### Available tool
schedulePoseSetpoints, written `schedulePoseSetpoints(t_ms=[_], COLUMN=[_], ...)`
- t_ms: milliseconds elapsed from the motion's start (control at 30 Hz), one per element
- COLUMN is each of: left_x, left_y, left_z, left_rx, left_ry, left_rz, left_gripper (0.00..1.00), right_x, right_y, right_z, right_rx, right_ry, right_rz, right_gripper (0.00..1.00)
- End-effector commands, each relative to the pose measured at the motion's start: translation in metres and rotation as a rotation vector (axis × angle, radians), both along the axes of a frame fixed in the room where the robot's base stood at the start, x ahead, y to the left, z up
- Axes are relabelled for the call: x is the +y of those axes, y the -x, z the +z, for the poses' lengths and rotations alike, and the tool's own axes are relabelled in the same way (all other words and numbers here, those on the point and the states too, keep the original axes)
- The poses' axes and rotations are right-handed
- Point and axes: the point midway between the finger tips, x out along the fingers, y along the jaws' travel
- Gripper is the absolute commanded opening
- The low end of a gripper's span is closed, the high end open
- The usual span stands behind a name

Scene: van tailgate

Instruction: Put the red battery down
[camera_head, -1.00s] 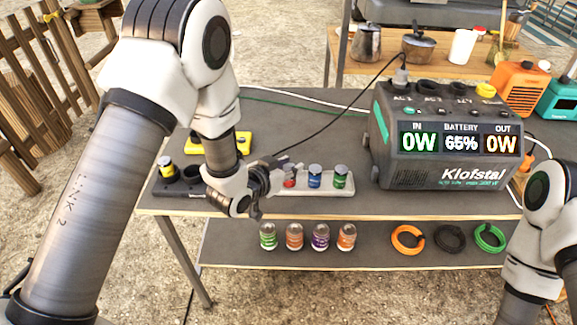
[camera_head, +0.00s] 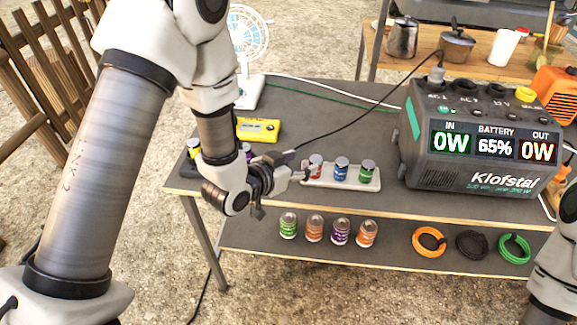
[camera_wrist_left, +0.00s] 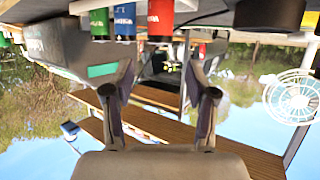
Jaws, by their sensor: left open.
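The red battery (camera_head: 315,167) stands upright at the left end of a pale tray (camera_head: 345,187) on the tabletop, beside a blue battery (camera_head: 340,172) and a green battery (camera_head: 366,173). My left gripper (camera_head: 296,174) is open and just left of the red battery; contact cannot be told in the head view. The left wrist view is upside down. There the red battery (camera_wrist_left: 160,18) is beyond the open, empty fingers (camera_wrist_left: 160,70), apart from them. My right gripper is out of view; only part of that arm shows at the right edge.
A power station (camera_head: 470,150) stands right of the tray, with a black cable crossing the table. A yellow meter (camera_head: 258,130) and a white fan (camera_head: 247,45) are behind my left arm. Several cans (camera_head: 314,229) and cable coils (camera_head: 429,242) are on the lower shelf.

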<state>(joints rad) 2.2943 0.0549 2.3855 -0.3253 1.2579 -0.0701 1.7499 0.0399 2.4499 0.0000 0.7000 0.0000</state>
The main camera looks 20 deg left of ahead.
Motion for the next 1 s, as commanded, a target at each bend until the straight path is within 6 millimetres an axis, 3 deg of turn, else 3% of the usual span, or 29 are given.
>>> schedulePoseSetpoints(t_ms=[67, 133, 300, 1000], left_x=[0.006, 0.009, 0.014, 0.014], left_y=[0.019, 0.030, 0.043, 0.044], left_z=[0.008, 0.021, 0.022, 0.019], left_rx=[0.001, 0.006, 0.003, -0.001], left_ry=[0.005, 0.004, 0.002, 0.000], left_rz=[0.003, 0.001, 0.000, 0.000], left_gripper=[0.57, 0.57, 0.57, 0.57], right_x=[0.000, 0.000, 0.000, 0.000], right_y=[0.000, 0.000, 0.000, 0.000], right_z=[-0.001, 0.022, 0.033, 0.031], right_rx=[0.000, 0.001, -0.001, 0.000], right_ry=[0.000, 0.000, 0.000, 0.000], right_rz=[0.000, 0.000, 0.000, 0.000], right_gripper=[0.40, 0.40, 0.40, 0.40])
